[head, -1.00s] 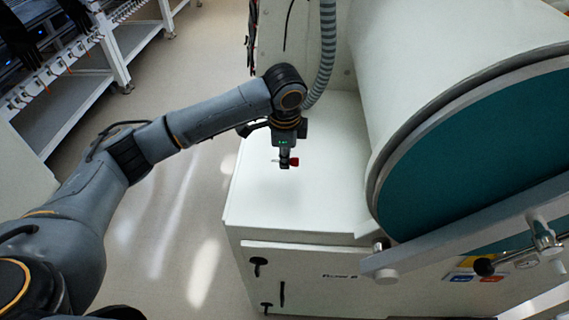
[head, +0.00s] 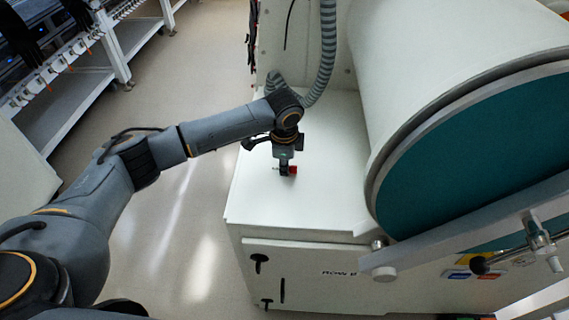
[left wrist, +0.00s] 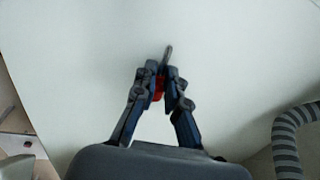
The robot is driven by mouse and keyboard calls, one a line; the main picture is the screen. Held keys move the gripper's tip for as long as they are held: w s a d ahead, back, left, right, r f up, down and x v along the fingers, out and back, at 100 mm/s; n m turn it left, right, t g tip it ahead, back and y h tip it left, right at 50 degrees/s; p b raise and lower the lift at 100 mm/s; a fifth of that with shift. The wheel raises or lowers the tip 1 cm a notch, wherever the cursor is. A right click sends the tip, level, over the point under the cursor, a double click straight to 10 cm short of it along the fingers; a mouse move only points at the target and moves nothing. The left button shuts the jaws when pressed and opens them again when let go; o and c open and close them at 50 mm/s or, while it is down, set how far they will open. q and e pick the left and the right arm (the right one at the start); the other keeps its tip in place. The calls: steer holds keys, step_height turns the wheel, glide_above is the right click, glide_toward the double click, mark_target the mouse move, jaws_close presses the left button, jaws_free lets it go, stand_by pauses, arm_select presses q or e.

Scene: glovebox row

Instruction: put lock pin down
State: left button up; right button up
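The lock pin has a red head (head: 293,170) and a thin grey shaft (left wrist: 168,54). My left gripper (head: 285,171) is over the white cabinet top (head: 325,205), low and pointing down. In the left wrist view, the left gripper's fingers (left wrist: 160,74) are closed around the pin, with red showing between them and the shaft sticking out past the tips. The pin is at or just above the surface; I cannot tell whether it touches. My right gripper is not in view.
A large white cylinder with a teal end (head: 480,150) stands right of the bare top. A grey ribbed hose (head: 328,50) hangs behind my left wrist. A metal bar with a clamp (head: 540,238) is at the front right. White shelving (head: 85,75) stands at the far left.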

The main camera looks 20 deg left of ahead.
arm_select(q)
steer(key=shift+o, duration=0.6)
steer(key=shift+r, duration=0.1)
step_height(320, 180, up, 12)
steer(key=s, duration=0.1)
steer(key=shift+s+d+b, duration=0.3)
steer(key=shift+s+b, duration=0.05)
steer(key=shift+b, duration=0.05)
